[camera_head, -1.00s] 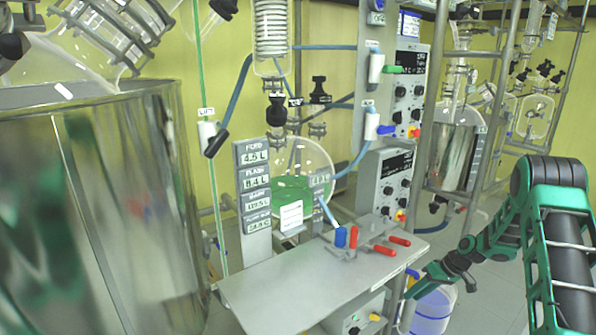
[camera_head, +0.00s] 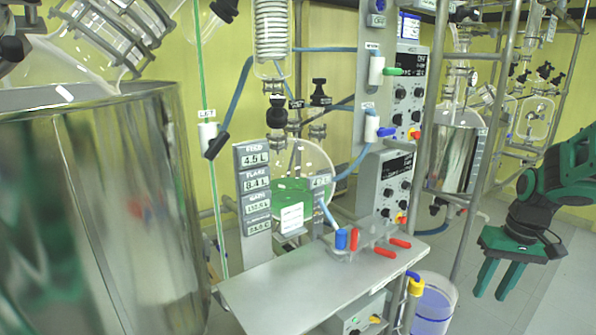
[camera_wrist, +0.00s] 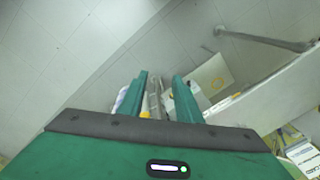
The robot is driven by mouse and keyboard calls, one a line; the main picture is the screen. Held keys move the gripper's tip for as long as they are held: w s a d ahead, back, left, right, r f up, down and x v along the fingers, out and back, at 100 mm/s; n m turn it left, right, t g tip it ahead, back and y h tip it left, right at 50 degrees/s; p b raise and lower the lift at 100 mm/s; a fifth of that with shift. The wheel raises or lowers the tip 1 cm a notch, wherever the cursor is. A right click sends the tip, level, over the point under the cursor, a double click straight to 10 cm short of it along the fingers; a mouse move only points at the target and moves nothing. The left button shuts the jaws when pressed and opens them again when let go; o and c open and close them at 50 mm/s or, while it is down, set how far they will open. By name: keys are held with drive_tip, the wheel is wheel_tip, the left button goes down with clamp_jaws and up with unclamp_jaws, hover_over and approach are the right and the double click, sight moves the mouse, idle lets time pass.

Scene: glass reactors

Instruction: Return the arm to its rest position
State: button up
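My gripper (camera_head: 491,296) hangs at the right of the head view, pointing down over the floor. Its two green fingers are apart with nothing between them. My green and black arm (camera_head: 560,180) reaches in from the right edge, above the gripper. In the wrist view my gripper (camera_wrist: 160,76) also shows a clear gap between its fingers, with floor and blurred items far below. The gripper touches nothing that I can see.
A steel bench (camera_head: 300,290) with red and blue valve handles stands left of the gripper. A clear bucket (camera_head: 436,305) is on the floor between them. A large steel vessel (camera_head: 130,200) fills the left. Metal frame posts (camera_head: 482,170) stand behind. Floor around the gripper looks open.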

drive_tip(key=s+a+r+m, duration=0.1)
drive_tip(key=s+r+m, duration=0.1)
drive_tip(key=s, duration=0.9)
drive_tip(key=s+a+r+m, duration=0.1)
drive_tip(key=s+a+m, duration=0.1)
drive_tip(key=s, duration=0.9)
drive_tip(key=shift+r+g+h, duration=0.3)
drive_tip(key=shift+r, duration=0.1)
